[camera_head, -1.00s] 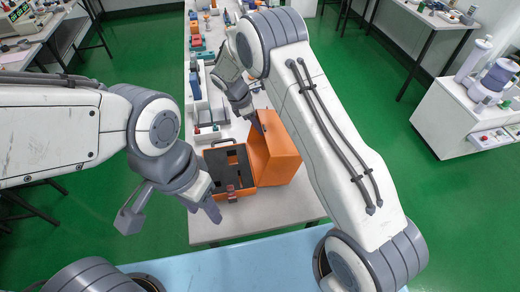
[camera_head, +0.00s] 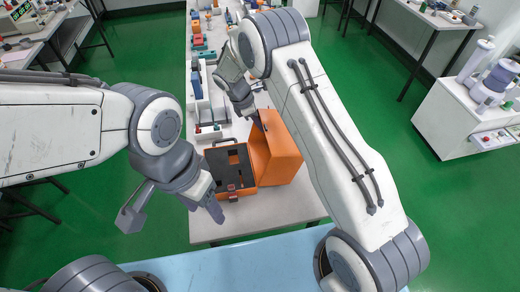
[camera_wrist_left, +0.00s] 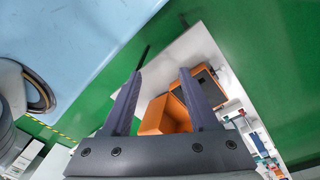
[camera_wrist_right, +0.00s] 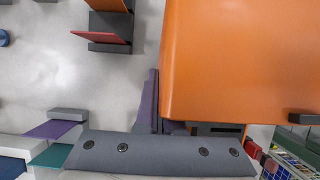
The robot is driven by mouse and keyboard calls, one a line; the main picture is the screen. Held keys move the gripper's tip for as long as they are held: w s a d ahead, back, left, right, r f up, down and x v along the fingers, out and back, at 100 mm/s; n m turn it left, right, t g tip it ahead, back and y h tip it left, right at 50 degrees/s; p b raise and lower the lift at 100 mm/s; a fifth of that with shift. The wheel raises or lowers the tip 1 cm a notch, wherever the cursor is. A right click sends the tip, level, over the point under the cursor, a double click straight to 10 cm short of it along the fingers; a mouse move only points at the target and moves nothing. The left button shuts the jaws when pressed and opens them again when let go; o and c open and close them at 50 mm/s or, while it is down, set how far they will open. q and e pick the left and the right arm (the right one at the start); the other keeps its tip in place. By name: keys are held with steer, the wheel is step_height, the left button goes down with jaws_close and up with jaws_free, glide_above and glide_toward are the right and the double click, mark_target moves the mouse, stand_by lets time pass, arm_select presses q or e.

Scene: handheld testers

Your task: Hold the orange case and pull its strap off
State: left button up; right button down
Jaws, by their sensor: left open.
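The orange case (camera_head: 277,152) stands open on the table, its dark-lined half (camera_head: 228,168) lying flat and its other half upright. It also shows in the left wrist view (camera_wrist_left: 160,118). A small reddish piece (camera_head: 232,191) shows at the case's front edge; I cannot tell whether it is the strap. My right gripper (camera_head: 258,118) is at the top edge of the upright half. In the right wrist view its fingers (camera_wrist_right: 158,100) are close together at the orange wall, one mostly hidden behind it. My left gripper (camera_head: 215,208) is open and empty just in front of the case.
The table (camera_head: 205,228) has bare room in front of the case. Small trays and boxes (camera_head: 208,132) stand behind it, with several coloured objects further back. A white cabinet (camera_head: 455,120) with bottles is off to the right.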

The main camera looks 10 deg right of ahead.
arm_select(q)
steer(key=m+y, duration=0.1)
steer(key=m, duration=2.7)
glide_toward(231, 186)
steer(key=shift+m, duration=0.3)
step_height(231, 186, down, 12)
steer(key=shift+f, duration=0.1)
jaws_close()
